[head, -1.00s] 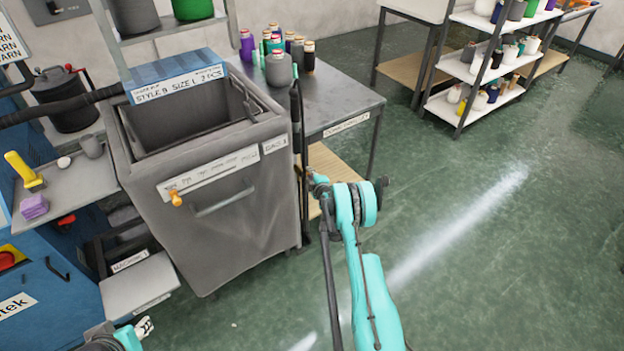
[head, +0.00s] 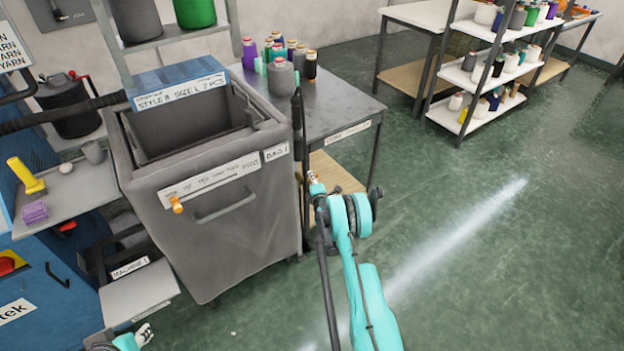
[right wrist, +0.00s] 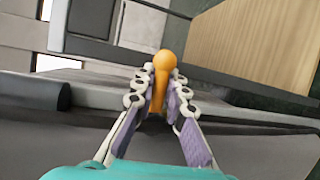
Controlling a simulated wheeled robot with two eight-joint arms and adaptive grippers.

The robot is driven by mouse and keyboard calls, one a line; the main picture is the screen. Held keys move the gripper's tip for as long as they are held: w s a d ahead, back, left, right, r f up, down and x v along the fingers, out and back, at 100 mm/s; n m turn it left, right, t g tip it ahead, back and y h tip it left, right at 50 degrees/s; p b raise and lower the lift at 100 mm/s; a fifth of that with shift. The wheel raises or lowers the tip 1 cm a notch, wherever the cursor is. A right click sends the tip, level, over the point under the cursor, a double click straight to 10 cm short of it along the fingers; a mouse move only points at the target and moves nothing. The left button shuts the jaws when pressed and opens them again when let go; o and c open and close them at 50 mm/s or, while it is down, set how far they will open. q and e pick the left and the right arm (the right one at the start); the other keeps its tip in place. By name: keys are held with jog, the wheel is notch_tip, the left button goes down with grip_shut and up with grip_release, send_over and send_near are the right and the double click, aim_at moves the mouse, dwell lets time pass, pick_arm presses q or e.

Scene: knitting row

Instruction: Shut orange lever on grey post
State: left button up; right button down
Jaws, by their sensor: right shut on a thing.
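The orange lever (right wrist: 165,62) has a rounded knob and stands between the fingers of my right gripper (right wrist: 161,78) in the right wrist view. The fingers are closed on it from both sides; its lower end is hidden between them. In the head view my right gripper (head: 314,180) is beside the front right corner of the grey bin, by a dark upright post (head: 298,125). The lever is too small there to judge its angle. My left gripper (head: 144,333) shows only at the bottom left edge, away from the lever; its opening is unclear.
The grey bin (head: 240,235) stands left of my right arm. Behind it is a metal table (head: 345,105) with several yarn cones. A small shelf (head: 90,195) is at the left. A white rack (head: 470,80) stands far right. Green floor is open at right.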

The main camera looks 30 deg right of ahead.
jog(key=c, duration=1.8)
grip_release()
jog(key=shift+r, duration=0.1)
